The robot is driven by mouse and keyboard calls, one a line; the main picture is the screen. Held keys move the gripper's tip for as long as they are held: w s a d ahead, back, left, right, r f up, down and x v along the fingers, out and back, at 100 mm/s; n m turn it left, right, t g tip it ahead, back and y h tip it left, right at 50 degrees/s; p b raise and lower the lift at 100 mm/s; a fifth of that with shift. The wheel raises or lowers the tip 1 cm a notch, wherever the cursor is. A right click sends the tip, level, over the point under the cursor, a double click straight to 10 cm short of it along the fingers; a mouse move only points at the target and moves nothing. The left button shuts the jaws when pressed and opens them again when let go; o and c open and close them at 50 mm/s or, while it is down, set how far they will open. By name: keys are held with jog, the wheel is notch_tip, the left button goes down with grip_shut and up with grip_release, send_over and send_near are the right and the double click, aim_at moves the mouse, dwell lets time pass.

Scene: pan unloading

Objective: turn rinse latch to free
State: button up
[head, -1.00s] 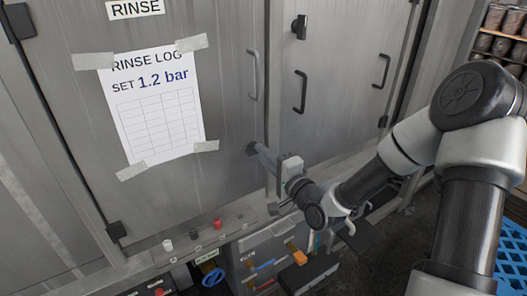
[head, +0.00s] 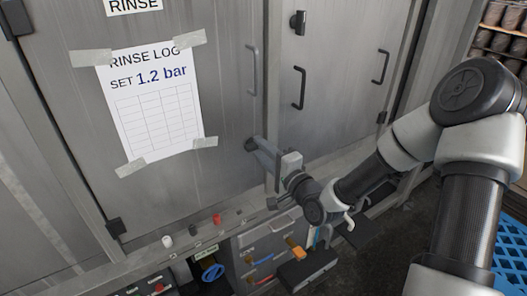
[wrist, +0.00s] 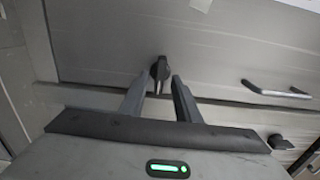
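The rinse latch (head: 250,145) is a small dark knob low on the right side of the grey rinse door (head: 215,60). In the wrist view the latch (wrist: 160,69) stands between the tips of my two fingers, its handle pointing roughly along them. My gripper (head: 263,150) reaches in from the right, up to the latch. In the wrist view my gripper (wrist: 162,80) is open, with a finger on each side of the latch. Gaps seem to show beside the knob; I cannot tell whether a finger touches it. In the head view the fingers partly overlap the latch.
A second dark latch (head: 298,23) and a bar handle (head: 299,89) are on the door to the right. The rinse door's handle (head: 252,70) is above my gripper. A taped rinse log (head: 150,105) hangs left. A ledge with small knobs (head: 217,219) runs below.

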jog(key=p+v, duration=0.7)
jog(key=v, duration=1)
jog(key=shift+p, duration=0.3)
jog(key=shift+s+d, duration=0.15)
